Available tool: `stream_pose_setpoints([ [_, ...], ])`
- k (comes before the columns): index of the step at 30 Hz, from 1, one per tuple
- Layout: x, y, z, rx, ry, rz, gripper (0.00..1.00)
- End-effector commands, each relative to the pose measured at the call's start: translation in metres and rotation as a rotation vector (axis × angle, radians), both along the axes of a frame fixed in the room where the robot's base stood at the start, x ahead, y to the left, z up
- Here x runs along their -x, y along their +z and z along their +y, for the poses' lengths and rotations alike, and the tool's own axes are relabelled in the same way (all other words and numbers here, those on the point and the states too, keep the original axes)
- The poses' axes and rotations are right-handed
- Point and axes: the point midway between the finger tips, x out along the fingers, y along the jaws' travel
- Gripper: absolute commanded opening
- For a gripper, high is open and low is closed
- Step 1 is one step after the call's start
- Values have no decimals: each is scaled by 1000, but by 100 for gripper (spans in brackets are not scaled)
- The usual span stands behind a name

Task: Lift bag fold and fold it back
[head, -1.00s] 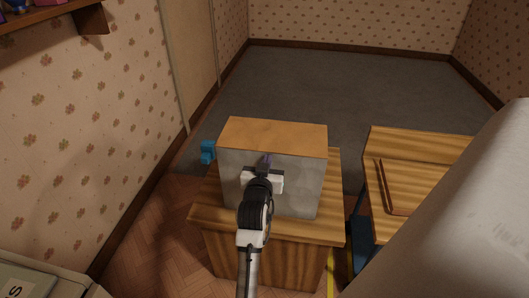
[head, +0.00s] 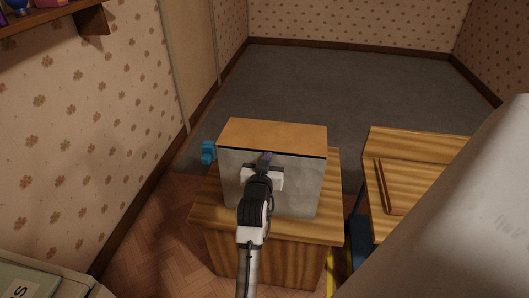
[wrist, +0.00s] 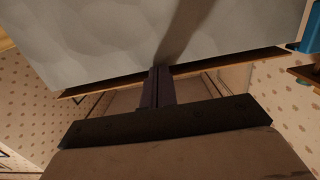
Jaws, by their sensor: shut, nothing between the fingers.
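The bag is a grey box-like body (head: 295,182) with a flat orange-brown fold (head: 275,136) across its top, standing on a wooden stand. A thin dark gap runs between the fold's front edge and the grey front face. My gripper (head: 265,158) is at the middle of that front edge, fingers together and holding nothing. In the wrist view my shut fingers (wrist: 160,78) reach the fold's brown edge (wrist: 225,62), with the grey face (wrist: 90,40) beyond. Whether the fingertips are under the fold is hard to tell.
The wooden stand (head: 225,219) carries the bag. A blue object (head: 208,152) is just left of the bag. Wooden furniture (head: 420,143) stands close on the right. A wall (head: 90,130) runs along the left. Grey floor (head: 340,80) behind is clear.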

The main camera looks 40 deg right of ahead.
Motion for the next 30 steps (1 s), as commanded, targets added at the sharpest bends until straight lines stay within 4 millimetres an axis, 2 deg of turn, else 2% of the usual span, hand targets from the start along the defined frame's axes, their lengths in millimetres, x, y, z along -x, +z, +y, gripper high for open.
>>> stream_pose_setpoints([
  [30,0,18,0,0,0,0,0],
])
